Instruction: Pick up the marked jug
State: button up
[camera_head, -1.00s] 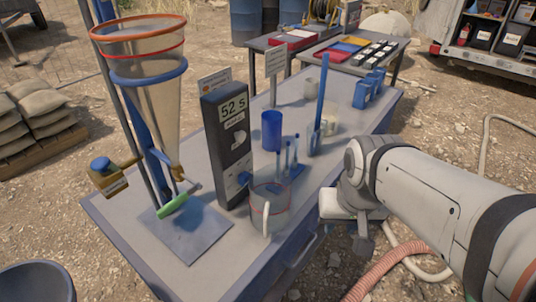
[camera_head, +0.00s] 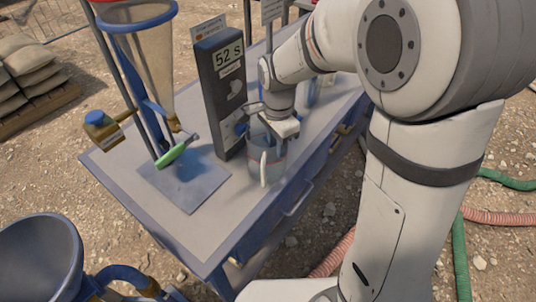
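The marked jug (camera_head: 276,163) is a clear jug with a red line around it and a pale handle (camera_head: 264,169) facing the front. It stands upright on the grey table (camera_head: 228,231), near its right edge. My gripper (camera_head: 285,128) is at the jug's upper rim, seen from behind and above. Its fingers are hidden or too small to tell apart. I cannot tell whether it touches the jug or whether it is open.
A dark timer box (camera_head: 220,90) reading "52 s" stands just left of the jug. A funnel (camera_head: 145,55) hangs on a stand over a blue plate (camera_head: 190,183), with a green-handled valve (camera_head: 176,151) below.

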notch_tip(320, 180, down, 7)
jog(key=shift+w+p, duration=0.3)
jog(key=shift+w, duration=0.05)
jog(key=shift+r, duration=0.1)
jog(key=shift+c, duration=0.3)
